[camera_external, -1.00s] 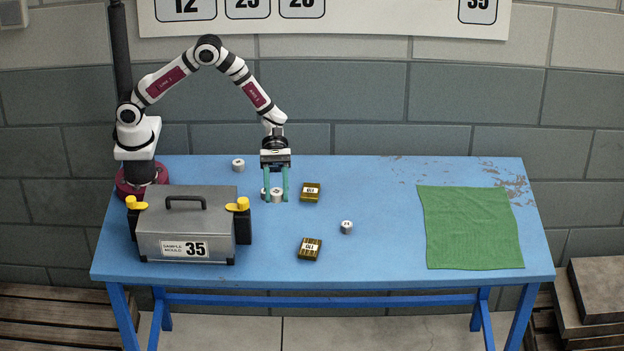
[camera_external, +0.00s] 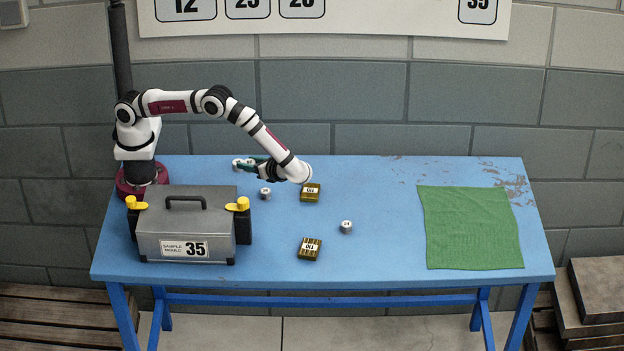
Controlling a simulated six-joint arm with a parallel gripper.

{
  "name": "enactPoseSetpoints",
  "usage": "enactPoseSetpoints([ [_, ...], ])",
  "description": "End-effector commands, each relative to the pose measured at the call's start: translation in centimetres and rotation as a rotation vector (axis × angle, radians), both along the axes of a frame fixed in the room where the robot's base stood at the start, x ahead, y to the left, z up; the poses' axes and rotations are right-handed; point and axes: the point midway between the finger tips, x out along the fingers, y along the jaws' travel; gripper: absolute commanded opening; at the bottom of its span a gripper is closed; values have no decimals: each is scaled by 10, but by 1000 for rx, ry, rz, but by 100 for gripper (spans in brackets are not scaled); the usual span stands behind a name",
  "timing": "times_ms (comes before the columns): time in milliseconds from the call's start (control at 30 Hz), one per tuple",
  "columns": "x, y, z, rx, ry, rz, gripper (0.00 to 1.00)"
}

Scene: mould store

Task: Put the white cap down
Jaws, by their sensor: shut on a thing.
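My gripper (camera_external: 250,162) is turned sideways above the back of the table, with its teal fingers pointing left. It is shut on a small white cap (camera_external: 248,162) at the fingertips. Another small white cap (camera_external: 237,164) shows right beside it on the left; I cannot tell whether the two touch. A third small pale cap (camera_external: 265,193) stands on the table below the gripper in the picture. One more small pale cap (camera_external: 346,227) with a dark mark on top stands nearer the front. The marks are too small to read.
The blue table (camera_external: 390,240) is clear between the front cap and the green cloth (camera_external: 470,228). A grey mould case (camera_external: 186,222) marked 35 stands front left.

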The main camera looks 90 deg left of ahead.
Motion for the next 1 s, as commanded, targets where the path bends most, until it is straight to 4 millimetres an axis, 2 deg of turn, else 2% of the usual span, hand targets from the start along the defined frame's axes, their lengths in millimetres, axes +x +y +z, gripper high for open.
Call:
enactPoseSetpoints([
  [100,38,16,1,0,-4,-281,0],
  [233,85,22,9,-1,-3,-588,0],
  [300,105,21,13,-2,-3,-714,0],
  [400,123,19,17,-2,-1,-824,0],
  [500,134,31,9,-2,3,-858,0],
  [700,155,90,-28,-2,4,-857,0],
  [800,164,112,-42,-1,2,-859,0],
  [933,170,125,-54,-1,1,-860,0],
  [1000,170,127,-68,-2,3,-861,0],
])
